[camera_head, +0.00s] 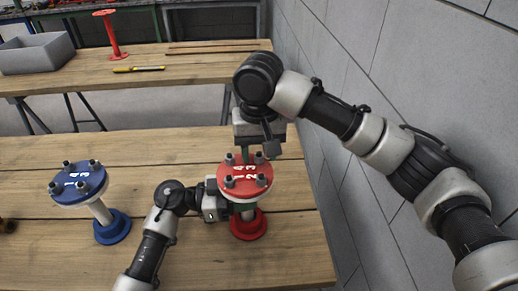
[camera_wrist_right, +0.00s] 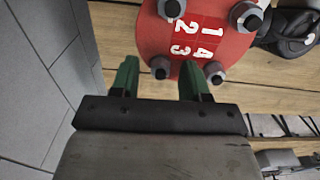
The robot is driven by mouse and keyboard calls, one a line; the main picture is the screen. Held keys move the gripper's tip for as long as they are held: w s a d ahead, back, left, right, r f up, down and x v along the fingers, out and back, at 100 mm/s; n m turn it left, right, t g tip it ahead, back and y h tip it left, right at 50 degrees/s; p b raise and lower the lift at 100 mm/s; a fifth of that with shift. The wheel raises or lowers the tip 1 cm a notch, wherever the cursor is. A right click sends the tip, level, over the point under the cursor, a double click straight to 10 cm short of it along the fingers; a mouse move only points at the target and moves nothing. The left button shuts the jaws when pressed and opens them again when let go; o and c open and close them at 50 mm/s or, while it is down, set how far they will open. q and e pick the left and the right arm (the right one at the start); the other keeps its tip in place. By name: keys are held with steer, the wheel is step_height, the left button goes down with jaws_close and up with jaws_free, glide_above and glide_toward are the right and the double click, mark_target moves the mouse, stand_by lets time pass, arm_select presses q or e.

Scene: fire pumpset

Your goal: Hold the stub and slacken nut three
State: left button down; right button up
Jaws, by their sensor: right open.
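The red stub (camera_head: 248,226) stands upright on the near bench. Its top flange (camera_head: 245,180) bears painted numbers 1 to 4 and a nut at each. Nut three (camera_wrist_right: 160,67) is beside the number 3 in the right wrist view, at the flange's far right in the head view (camera_head: 258,158). My right gripper (camera_wrist_right: 160,84) is open and empty, its two green fingers at the flange edge, with nut three just beyond the gap between them. My left gripper (camera_head: 226,208) is at the stub's neck below the flange. Its fingertips are largely hidden, so its grip is unclear.
A blue stub (camera_head: 78,184) with a numbered flange stands to the left on the near bench (camera_head: 160,146). A wall (camera_head: 350,70) runs close along the right. The back bench holds a grey bin (camera_head: 36,58), a red stand (camera_head: 112,36) and a yellow-handled tool (camera_head: 138,69).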

jaws_close()
steer(key=shift+n, duration=3)
jaws_free()
